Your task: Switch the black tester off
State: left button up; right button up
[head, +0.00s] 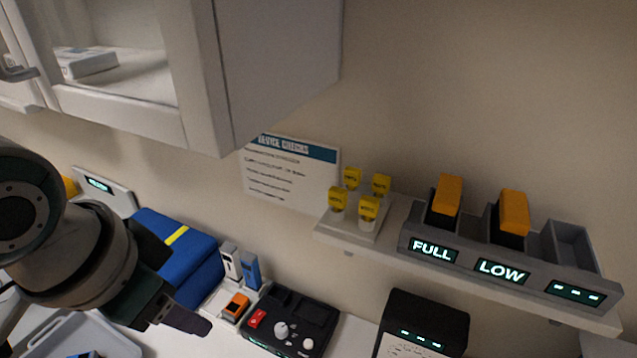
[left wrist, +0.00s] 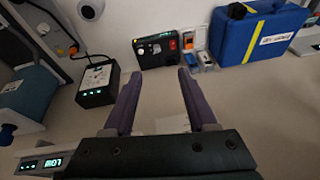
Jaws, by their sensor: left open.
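The black tester (head: 312,308) lies on the counter in the head view, a flat box with a red switch (head: 257,319), pale knobs and a lit green display on its front edge. In the left wrist view the tester (left wrist: 152,60) is ahead of the fingertips, with its red switch (left wrist: 173,44) near one end. My left gripper (head: 190,319) is left of the tester in the head view, apart from it. In the left wrist view its purple fingers (left wrist: 159,74) are spread with nothing between them. The switch's position is too small to tell. My right gripper is out of view.
A black box with a lit display (head: 430,312) stands right of the tester. A blue case (head: 190,255) and a small holder with an orange item (head: 236,305) are left of it. A shelf with chargers (head: 500,262) and a cabinet (head: 270,70) hang above.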

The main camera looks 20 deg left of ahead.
pick_arm(q)
jog(key=n+b, duration=0.1)
jog(key=b, duration=2)
send_near(260, 314)
notch_tip(260, 314, up, 2)
jog(key=s, duration=0.2)
jog(key=shift+t+h, duration=0.4)
jog(key=shift+h, duration=0.1)
jog(key=b+x, duration=0.1)
jog(key=x, duration=0.2)
jog(key=b+x, duration=0.2)
jog(key=x, duration=0.1)
jog(key=a+b+x, duration=0.1)
jog(key=b+x, duration=0.1)
jog(key=x, duration=0.2)
jog(key=shift+w+r, duration=0.15)
grip_shut()
